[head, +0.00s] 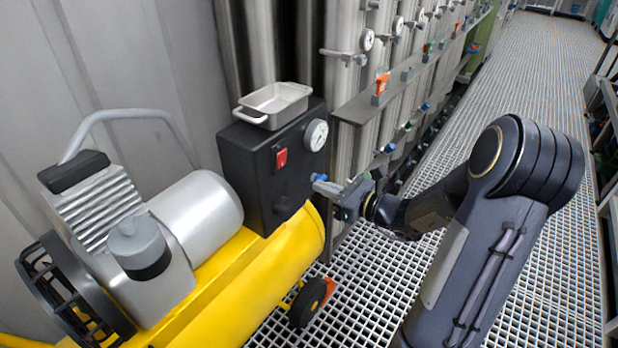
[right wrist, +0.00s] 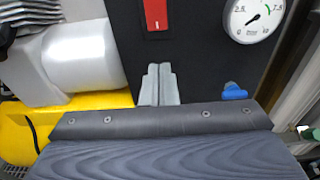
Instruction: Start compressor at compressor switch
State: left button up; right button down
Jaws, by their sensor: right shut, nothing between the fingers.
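The compressor has a yellow tank (head: 205,300), a silver motor (head: 196,210) and a black control box (head: 245,170). The red compressor switch (head: 281,158) sits on the front of the box, beside a round gauge (head: 316,134). In the right wrist view the red switch (right wrist: 156,14) is at the top, cut by the frame edge, with the gauge (right wrist: 254,16) to its right. My right gripper (head: 318,182) is shut and empty, in front of the box, below and right of the switch. Its closed fingers (right wrist: 159,84) show below the switch in the wrist view. My left gripper is not in view.
A metal tray (head: 273,104) rests on top of the box. A blue part (right wrist: 234,91) shows right of my fingers. Vertical vessels (head: 352,75) with gauges and valves stand behind. The grating walkway (head: 530,110) on the right is clear.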

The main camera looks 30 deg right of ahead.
jog(key=shift+f+v, duration=0.25)
jog(key=shift+v, duration=0.85)
jog(key=shift+f+v, duration=0.25)
jog(key=shift+v, duration=0.85)
jog(key=s+a+r+n+g+y, duration=0.2)
jog(key=s+a+n+g, duration=0.2)
jog(key=a+n, duration=0.35)
jog(key=s+a+r+n+g+y, duration=0.3)
jog(key=s+a+n+g, duration=0.1)
jog(key=a+n, duration=0.4)
jog(key=s+a+f+n+g+h, duration=0.25)
jog(key=s+n+h, duration=0.45)
jog(key=s+n, duration=0.55)
notch_tip(320, 180, up, 19)
jog(key=d+n+p, duration=0.1)
jog(key=p, duration=1.8)
jog(key=shift+w+d+n+t+h+p, duration=0.3)
jog(key=shift+n+t+h+p, duration=0.05)
jog(key=shift+n+h, duration=0.05)
